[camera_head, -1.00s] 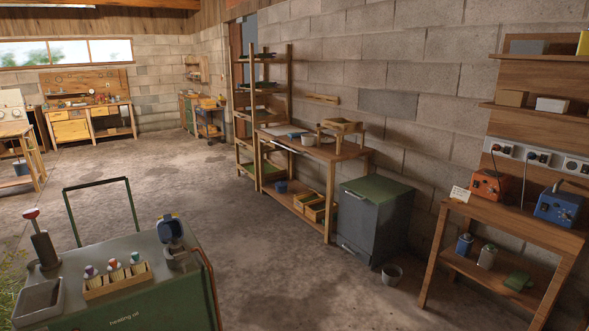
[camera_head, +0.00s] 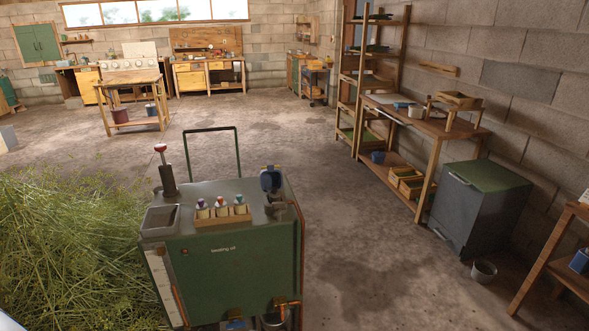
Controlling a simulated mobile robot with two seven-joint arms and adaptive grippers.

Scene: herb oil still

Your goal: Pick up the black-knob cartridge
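No cartridge with a black knob can be made out in this view. A small wooden rack (camera_head: 222,220) on top of the green cart (camera_head: 228,262) holds several small pale containers with coloured tops, one of them purple (camera_head: 202,204), one reddish (camera_head: 220,201) and one teal (camera_head: 239,200). They are too small to tell whether they are cartridges. A blue object (camera_head: 578,262) on the lower shelf at the right edge is partly cut off. Neither of my grippers is in view.
The cart also carries a grey tray (camera_head: 160,222), a red-topped lever (camera_head: 166,172) and a blue clamp-like device (camera_head: 271,180). Cut herbs (camera_head: 70,240) lie piled to its left. A grey cabinet (camera_head: 478,208) and small bucket (camera_head: 484,271) stand right. Open floor lies between.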

